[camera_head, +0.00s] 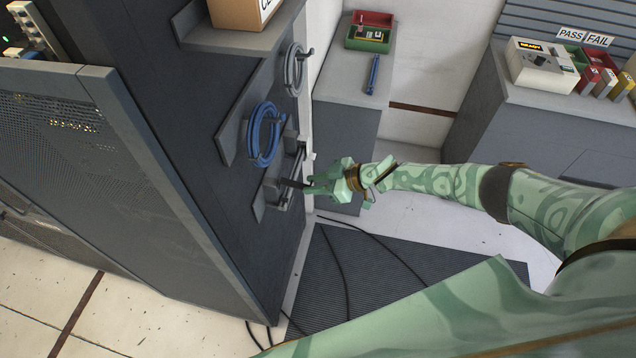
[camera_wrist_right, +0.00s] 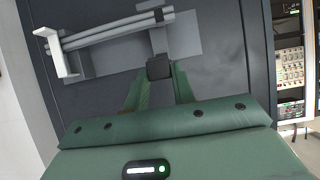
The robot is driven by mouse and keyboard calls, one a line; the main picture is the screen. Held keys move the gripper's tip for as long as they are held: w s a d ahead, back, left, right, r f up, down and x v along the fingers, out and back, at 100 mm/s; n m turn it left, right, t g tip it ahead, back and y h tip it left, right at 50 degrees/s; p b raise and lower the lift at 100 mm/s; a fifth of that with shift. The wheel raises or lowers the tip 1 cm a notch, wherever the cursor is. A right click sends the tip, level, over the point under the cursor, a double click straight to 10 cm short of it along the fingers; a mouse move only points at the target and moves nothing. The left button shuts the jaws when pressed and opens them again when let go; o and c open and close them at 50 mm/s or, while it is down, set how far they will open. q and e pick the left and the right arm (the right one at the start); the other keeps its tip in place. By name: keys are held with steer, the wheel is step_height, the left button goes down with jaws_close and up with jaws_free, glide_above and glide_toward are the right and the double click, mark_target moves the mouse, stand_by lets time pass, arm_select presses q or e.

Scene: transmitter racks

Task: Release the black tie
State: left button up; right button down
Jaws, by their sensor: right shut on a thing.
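My right gripper (camera_head: 309,185) reaches from the right to the side panel of the dark rack (camera_head: 190,130). In the right wrist view its two green fingers (camera_wrist_right: 159,84) are closed on a small black piece, the black tie (camera_wrist_right: 159,67). The tie's dark end (camera_head: 293,183) also shows in the head view, in front of a grey bracket (camera_head: 274,192). In the wrist view a bundle of grey cables (camera_wrist_right: 110,30) lies just beyond the tie, against a grey plate. I cannot tell whether the tie is fastened around it. My left gripper is not in view.
A blue cable coil (camera_head: 265,135) and a grey coil (camera_head: 293,70) hang on the rack panel above the gripper. A bench with a red and a green bin (camera_head: 368,38) stands behind. A ribbed mat (camera_head: 350,275) with loose black cables lies on the floor.

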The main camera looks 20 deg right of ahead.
steer(key=shift+w+a+r, duration=0.3)
steer(key=shift+a+r, duration=0.05)
steer(key=shift+r, duration=0.15)
steer(key=c, duration=1.4)
jaws_free()
steer(key=shift+o, duration=1.2)
steer(key=shift+a+f, duration=0.1)
steer(key=shift+a, duration=0.05)
steer(key=shift+f, duration=0.15)
steer(key=p+v, duration=0.2)
steer(key=v, duration=1.4)
